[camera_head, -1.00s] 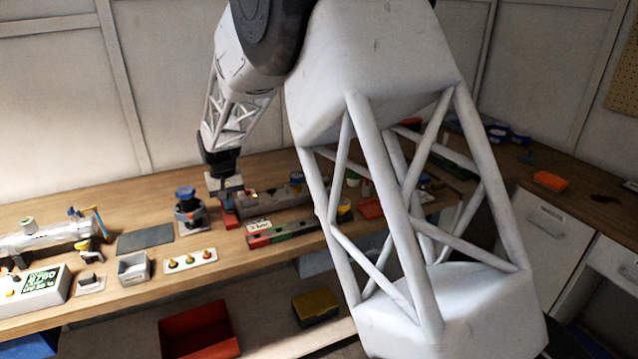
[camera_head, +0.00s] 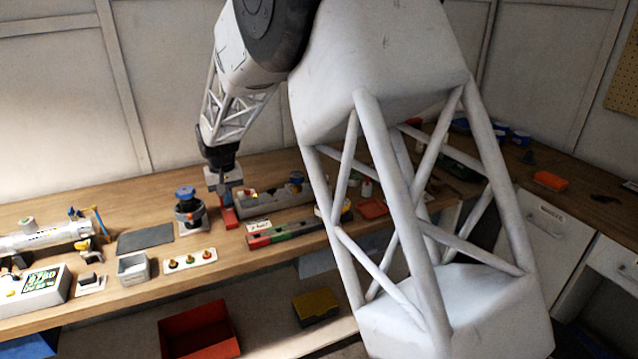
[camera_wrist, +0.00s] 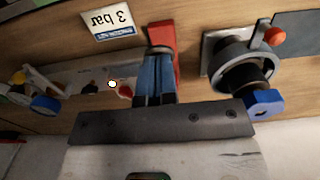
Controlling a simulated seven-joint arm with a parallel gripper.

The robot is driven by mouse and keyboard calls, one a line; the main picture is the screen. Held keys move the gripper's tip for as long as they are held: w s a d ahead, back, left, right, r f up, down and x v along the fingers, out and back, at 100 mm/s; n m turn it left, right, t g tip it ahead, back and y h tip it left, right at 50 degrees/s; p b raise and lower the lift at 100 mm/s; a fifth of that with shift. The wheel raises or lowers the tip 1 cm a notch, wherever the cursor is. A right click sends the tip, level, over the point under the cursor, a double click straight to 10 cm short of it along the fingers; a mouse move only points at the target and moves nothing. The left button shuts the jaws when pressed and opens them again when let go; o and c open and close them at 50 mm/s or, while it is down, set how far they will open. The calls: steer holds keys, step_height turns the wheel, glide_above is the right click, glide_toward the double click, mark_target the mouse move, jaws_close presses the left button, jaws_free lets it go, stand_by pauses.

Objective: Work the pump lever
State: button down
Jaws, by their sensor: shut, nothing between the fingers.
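My gripper (camera_head: 226,196) is shut and points down at the bench, just above a red lever-like part (camera_head: 229,217) at the left end of a grey pump-like unit (camera_head: 274,199). In the wrist view my blue-grey fingers (camera_wrist: 158,55) overlap part of the red piece (camera_wrist: 163,36), which shows past their tips. Nothing shows held between the fingers. I cannot tell whether the tips touch the red piece. The grey unit (camera_wrist: 88,78) lies to the left of the fingers there. A "3 bar" card (camera_wrist: 108,20) lies beside it.
A round device with a blue knob (camera_head: 185,191) stands close left of my gripper; its blue knob also shows in the wrist view (camera_wrist: 264,103). A green, red and black strip (camera_head: 283,233) lies in front. A dark mat (camera_head: 145,238) lies further left.

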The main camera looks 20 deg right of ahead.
steer(key=shift+r, duration=1.1)
steer(key=shift+r, duration=0.15)
step_height(320, 180, up, 6)
steer(key=shift+f, duration=0.15)
stand_by(0.7)
steer(key=shift+s, duration=0.1)
stand_by(0.3)
